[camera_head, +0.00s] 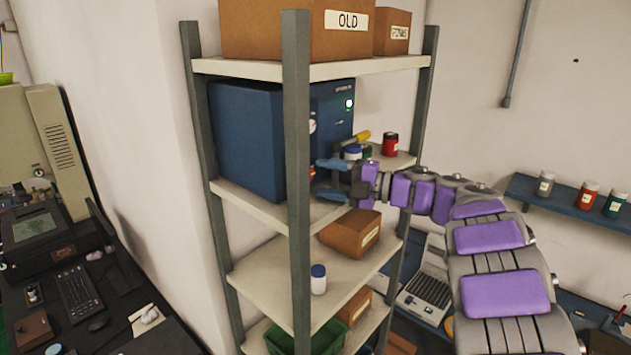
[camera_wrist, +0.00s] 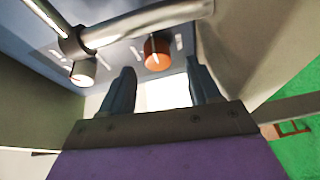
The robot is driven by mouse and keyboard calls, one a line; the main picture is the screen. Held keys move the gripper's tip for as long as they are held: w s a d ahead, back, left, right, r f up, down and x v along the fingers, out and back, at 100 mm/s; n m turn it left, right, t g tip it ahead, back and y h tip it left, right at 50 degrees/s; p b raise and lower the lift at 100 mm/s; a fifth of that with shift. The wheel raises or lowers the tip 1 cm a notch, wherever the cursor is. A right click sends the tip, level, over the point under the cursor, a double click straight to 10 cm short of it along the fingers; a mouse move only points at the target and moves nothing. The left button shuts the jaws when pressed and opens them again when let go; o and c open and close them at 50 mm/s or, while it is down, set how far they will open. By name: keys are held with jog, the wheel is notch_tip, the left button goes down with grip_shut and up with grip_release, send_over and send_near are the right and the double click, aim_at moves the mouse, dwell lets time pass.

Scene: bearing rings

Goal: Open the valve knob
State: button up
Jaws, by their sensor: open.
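The blue machine (camera_head: 250,140) stands on a rack shelf, with a green light on its front. In the wrist view an orange-red round knob (camera_wrist: 157,54) sits on its blue panel, most likely the valve knob. A bit of red (camera_head: 311,172) shows by my fingertips in the head view. My gripper (camera_head: 322,178) is open in front of the panel, fingers pointing at it. In the wrist view my gripper (camera_wrist: 160,68) has its two fingers spread, with the knob beyond and between their tips. I see no contact; the exact gap is unclear.
A grey pipe (camera_wrist: 145,24) crosses close to the knob, with a white-ended round fitting (camera_wrist: 83,73) to its left. A grey rack post (camera_head: 297,170) stands at the front. A red jar (camera_head: 390,144) and other small containers share the shelf near my wrist.

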jog(key=b+v, duration=0.2)
jog(key=v, duration=1.2)
jog(key=shift+w+d+b, duration=0.2)
jog(key=shift+d+b, duration=0.2)
jog(key=shift+d, duration=0.1)
